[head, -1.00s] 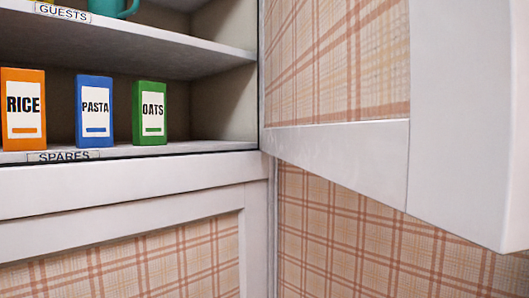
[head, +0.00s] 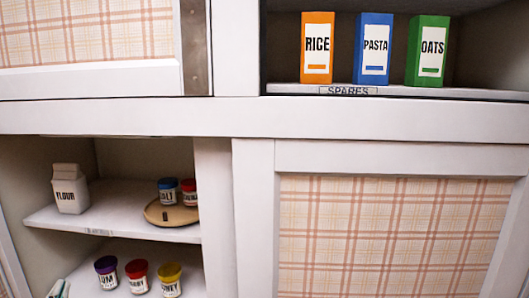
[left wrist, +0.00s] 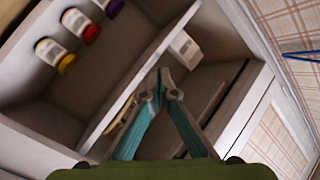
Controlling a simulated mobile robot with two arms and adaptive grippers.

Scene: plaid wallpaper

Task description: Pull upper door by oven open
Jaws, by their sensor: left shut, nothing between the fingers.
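An upper plaid door (head: 88,35) with a white frame shows at top left in the head view and looks shut, with a metal strip (head: 195,45) at its right edge. To its right, an upper compartment (head: 480,50) stands open; its door is out of view now. No oven is in view, so I cannot tell which door is beside it. My left gripper (left wrist: 162,82) is shut and empty in the left wrist view, in front of the open lower compartment. Small teal tips, probably its fingers, show at the bottom left of the head view.
Rice (head: 318,48), pasta (head: 373,48) and oats (head: 427,50) boxes stand in the upper compartment. The lower compartment holds flour (head: 70,190), jars on a round tray (head: 155,212) and jars below. A lower plaid door (head: 395,235) is shut. A blue bar (left wrist: 302,53) crosses plaid at right.

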